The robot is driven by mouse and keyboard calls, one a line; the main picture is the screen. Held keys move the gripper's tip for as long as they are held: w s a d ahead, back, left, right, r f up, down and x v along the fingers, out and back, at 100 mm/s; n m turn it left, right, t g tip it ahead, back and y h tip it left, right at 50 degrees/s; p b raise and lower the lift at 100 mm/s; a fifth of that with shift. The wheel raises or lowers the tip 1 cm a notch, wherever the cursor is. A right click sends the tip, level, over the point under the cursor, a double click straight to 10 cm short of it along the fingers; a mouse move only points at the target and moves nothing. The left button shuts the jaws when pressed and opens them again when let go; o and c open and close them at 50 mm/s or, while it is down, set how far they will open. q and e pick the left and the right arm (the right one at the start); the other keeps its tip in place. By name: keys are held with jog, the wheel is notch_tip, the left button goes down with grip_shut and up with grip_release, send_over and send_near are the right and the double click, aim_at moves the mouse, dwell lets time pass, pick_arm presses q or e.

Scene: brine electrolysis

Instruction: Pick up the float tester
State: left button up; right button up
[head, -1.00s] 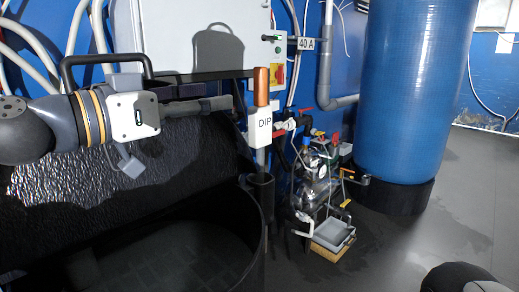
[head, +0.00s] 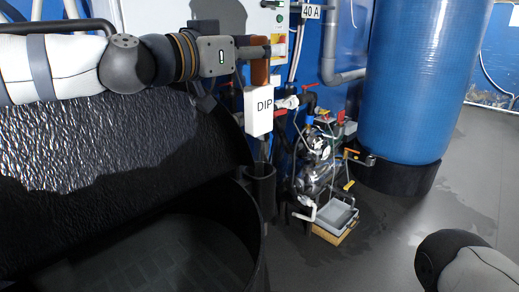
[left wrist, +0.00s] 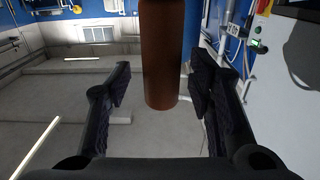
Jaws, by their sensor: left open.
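The float tester has a brown cylindrical handle (head: 260,72) above a white block marked "DIP" (head: 258,111). It stands upright, its lower end over a black tube holder (head: 261,186) at the tank's rim. My left gripper (head: 262,52) comes in level from the left at the height of the handle. In the left wrist view the brown handle (left wrist: 161,55) is between the two open fingers (left wrist: 160,92), with a visible gap on both sides. My right gripper is not in view.
A large black open tank (head: 140,255) fills the lower left. Pumps and valves (head: 318,160) and a grey tray (head: 336,213) stand right of the holder. A tall blue vessel (head: 415,80) is at the right. The right-hand floor (head: 385,245) is mostly clear.

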pick_arm(q)
jog(key=shift+w+d, duration=0.15)
jog(key=shift+w, duration=0.05)
grip_shut()
